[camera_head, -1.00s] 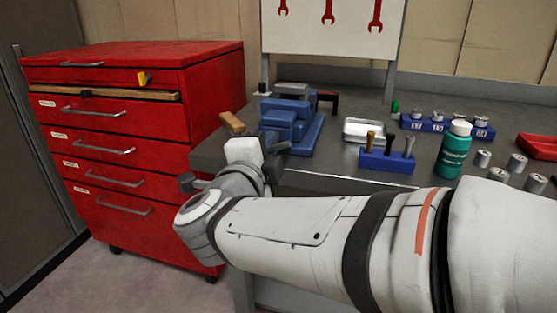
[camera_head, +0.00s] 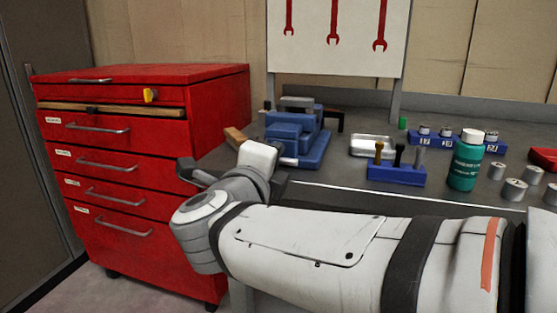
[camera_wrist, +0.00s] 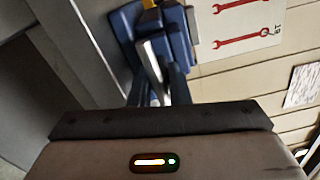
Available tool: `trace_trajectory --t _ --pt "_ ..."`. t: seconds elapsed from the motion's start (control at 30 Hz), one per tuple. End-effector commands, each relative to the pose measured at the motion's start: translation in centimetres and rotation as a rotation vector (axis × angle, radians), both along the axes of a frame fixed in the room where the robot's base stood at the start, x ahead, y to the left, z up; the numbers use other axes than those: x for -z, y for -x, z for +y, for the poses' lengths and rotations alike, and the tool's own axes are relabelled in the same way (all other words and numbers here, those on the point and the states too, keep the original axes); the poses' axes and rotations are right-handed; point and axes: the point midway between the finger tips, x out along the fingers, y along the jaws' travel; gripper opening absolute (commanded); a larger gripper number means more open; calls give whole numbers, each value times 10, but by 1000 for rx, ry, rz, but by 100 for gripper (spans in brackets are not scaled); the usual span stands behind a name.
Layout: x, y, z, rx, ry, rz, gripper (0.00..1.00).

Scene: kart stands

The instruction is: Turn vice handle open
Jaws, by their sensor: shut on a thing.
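The blue bench vice (camera_head: 292,132) stands on the grey bench near its left end. It also shows in the wrist view (camera_wrist: 177,36), at the top. Its silver handle bar (camera_wrist: 153,58) runs down from the vice between the dark fingers of my gripper (camera_wrist: 158,84). My gripper is shut on this bar. In the head view my arm reaches from the lower right to the vice's front, and the wrist hides most of the fingers and handle there. The exact turn of the handle is hard to tell from the head view.
A red drawer cabinet (camera_head: 150,180) stands close left of my wrist. Right of the vice are a metal tray (camera_head: 372,146), a blue tool holder (camera_head: 396,174), a green bottle (camera_head: 466,161) and several metal cylinders. A tool board (camera_head: 338,60) stands behind.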

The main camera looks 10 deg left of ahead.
Motion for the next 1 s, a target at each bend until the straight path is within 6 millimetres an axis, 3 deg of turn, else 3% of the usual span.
trace_trajectory --t 0.17,0.2,0.47,0.77,1.0 --pt "1 0 0 1 2 2 0" --pt "1 0 0 1 2 2 17" --pt "1 0 0 1 2 1 38" --pt "0 3 0 0 1 1 38" --pt "-2 36 4 -4 2 1 38"
